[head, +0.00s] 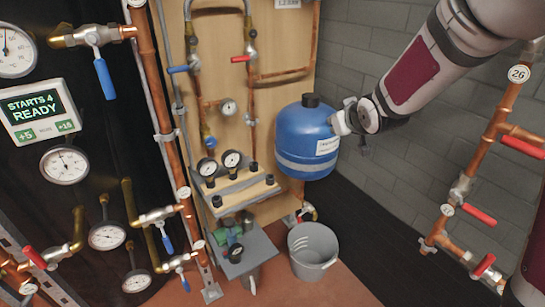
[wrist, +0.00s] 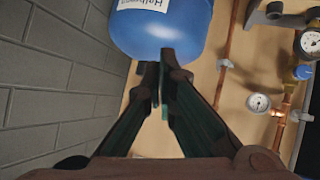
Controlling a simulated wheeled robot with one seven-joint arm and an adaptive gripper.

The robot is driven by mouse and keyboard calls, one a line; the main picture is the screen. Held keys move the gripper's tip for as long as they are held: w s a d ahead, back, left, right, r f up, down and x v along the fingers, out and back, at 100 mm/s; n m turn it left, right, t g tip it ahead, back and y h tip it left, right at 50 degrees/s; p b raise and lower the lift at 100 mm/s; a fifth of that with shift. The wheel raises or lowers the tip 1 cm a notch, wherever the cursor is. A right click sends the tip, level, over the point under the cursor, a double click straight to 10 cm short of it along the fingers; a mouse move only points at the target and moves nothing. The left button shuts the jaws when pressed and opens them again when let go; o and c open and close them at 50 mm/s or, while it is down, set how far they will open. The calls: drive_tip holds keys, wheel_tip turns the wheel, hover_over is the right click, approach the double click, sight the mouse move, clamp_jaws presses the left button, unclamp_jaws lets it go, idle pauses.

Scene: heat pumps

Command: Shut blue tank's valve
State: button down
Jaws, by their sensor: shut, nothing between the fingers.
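The blue tank (head: 305,140), with a dark cap on top and a white label, hangs at the wooden panel's right edge in the head view. In the wrist view the tank (wrist: 165,25) is at the top, its label upside down. My gripper (head: 340,122) is at the tank's right side in the head view; contact is unclear. In the wrist view its fingertips (wrist: 167,58) are together and empty, overlapping the tank's edge. A small brass valve (head: 308,212) with a bit of red shows below the tank; its handle position is too small to tell.
A grey bucket (head: 313,252) stands on the floor below the tank. Copper pipes with red-handled valves (head: 480,215) stand at the right. The wooden panel (head: 285,85) carries pipes, gauges and a shelf. Dark floor lies clear right of the bucket.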

drive_tip(key=w+a+f+y+b, duration=0.1)
drive_tip(key=w+f+b, duration=0.1)
drive_tip(key=f, duration=0.4)
drive_tip(key=w+a+f+n+t+y+b, duration=0.1)
drive_tip(key=w+f+b, duration=0.1)
drive_tip(key=w+f, duration=0.2)
drive_tip(key=w+a+f+t+y+b, duration=0.1)
drive_tip(key=w+a+f+b, duration=0.1)
drive_tip(key=f, duration=0.5)
drive_tip(key=shift+w+f+n+b, duration=0.3)
drive_tip(key=shift+w+n+b, duration=0.1)
drive_tip(key=shift+w, duration=0.1)
drive_tip(key=w+a+f+n+t+y+b, duration=0.15)
drive_tip(key=f+b, duration=0.25)
drive_tip(key=f, duration=0.5)
drive_tip(key=w+a+f+y+b, duration=0.1)
drive_tip(key=a+f+y+b, duration=0.2)
drive_tip(key=f, duration=0.7)
drive_tip(key=w+a+f+b, duration=0.4)
drive_tip(key=w+a+b, duration=0.1)
drive_tip(key=w, duration=0.4)
drive_tip(key=shift+b, duration=0.5)
drive_tip(key=shift+d, duration=0.1)
drive_tip(key=shift+w+d+f+m, duration=0.15)
drive_tip(key=shift+f+m, duration=0.7)
drive_tip(key=shift+f, duration=0.05)
